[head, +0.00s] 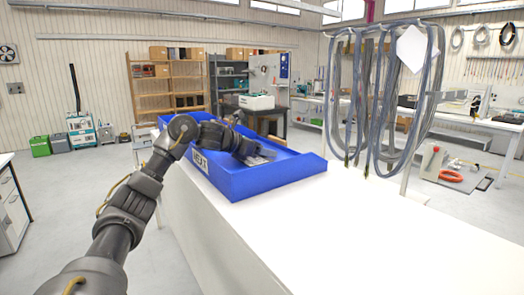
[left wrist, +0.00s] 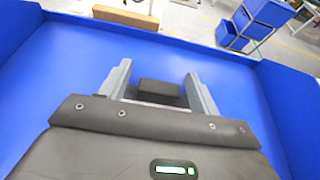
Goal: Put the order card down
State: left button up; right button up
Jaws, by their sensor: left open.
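My left gripper (head: 262,157) reaches into the blue tray (head: 270,183) on the white bench. In the left wrist view its two grey fingers (left wrist: 160,82) stand apart over the tray's blue floor (left wrist: 75,55). Nothing shows held between them; a dark block lies there, perhaps part of the gripper. I cannot make out an order card in the tray. A white sheet (head: 411,48) hangs tilted among the cable loops at the upper right; I cannot tell whether it is the order card. My right gripper is not in view.
The white bench top (head: 340,225) is clear right of the tray. Grey cable loops (head: 385,95) hang from a rack behind it. Shelves with boxes (head: 165,80) stand along the back wall. An orange ring (head: 451,176) lies at the right.

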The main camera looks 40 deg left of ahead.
pick_arm(q)
jog(key=b+v, duration=0.1)
jog(key=v, duration=0.6)
jog(key=shift+s+r+b, duration=0.2)
jog(key=shift+s+b, duration=0.05)
jog(key=shift+b, duration=0.15)
